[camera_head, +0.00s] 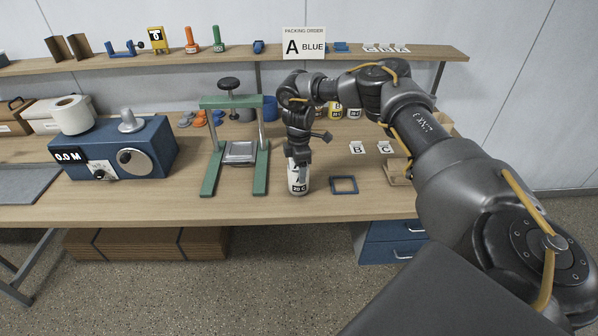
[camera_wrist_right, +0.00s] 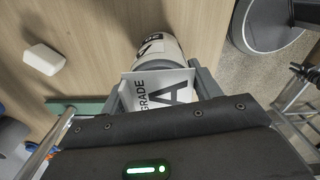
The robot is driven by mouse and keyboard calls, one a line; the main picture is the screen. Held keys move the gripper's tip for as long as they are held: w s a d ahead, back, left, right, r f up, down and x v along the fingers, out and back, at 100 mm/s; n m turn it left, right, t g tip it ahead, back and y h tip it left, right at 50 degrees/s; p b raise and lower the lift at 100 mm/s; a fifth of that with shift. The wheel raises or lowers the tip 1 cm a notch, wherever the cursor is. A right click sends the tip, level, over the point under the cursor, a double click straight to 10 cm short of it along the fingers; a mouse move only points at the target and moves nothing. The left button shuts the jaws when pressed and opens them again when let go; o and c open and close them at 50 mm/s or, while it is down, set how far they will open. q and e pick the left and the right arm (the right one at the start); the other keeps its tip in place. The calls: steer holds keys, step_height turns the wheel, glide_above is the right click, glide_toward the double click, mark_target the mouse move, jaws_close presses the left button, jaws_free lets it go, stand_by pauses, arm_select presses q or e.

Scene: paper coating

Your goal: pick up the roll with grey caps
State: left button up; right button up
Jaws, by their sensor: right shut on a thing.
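A white roll (camera_head: 297,180) with dark print reading "20 C" stands upright near the front of the bench, right of the green press. My right gripper (camera_head: 299,160) comes down from above and is shut on its upper part. In the right wrist view, the white roll (camera_wrist_right: 160,46) shows with a grey band, and a white label reading "GRADE A" (camera_wrist_right: 160,90) lies between the fingers (camera_wrist_right: 160,85). I cannot tell whether its base touches the bench. My left gripper is out of view.
The green press (camera_head: 208,150) stands just left of the roll, and a blue square frame (camera_head: 344,185) lies at its right. A blue machine (camera_head: 115,150) is at the left. Cards B (camera_head: 357,148) and C (camera_head: 385,147) stand farther right. The bench front edge (camera_head: 300,219) is close.

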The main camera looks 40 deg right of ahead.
steer(key=shift+w+r+b, duration=0.1)
steer(key=shift+r+b, duration=0.35)
steer(key=shift+r, duration=0.2)
steer(key=s+a+r, duration=0.2)
steer(key=s+r, duration=0.9)
steer(key=s, duration=0.3)
steer(key=shift+r+b, duration=0.25)
steer(key=shift+b, duration=0.15)
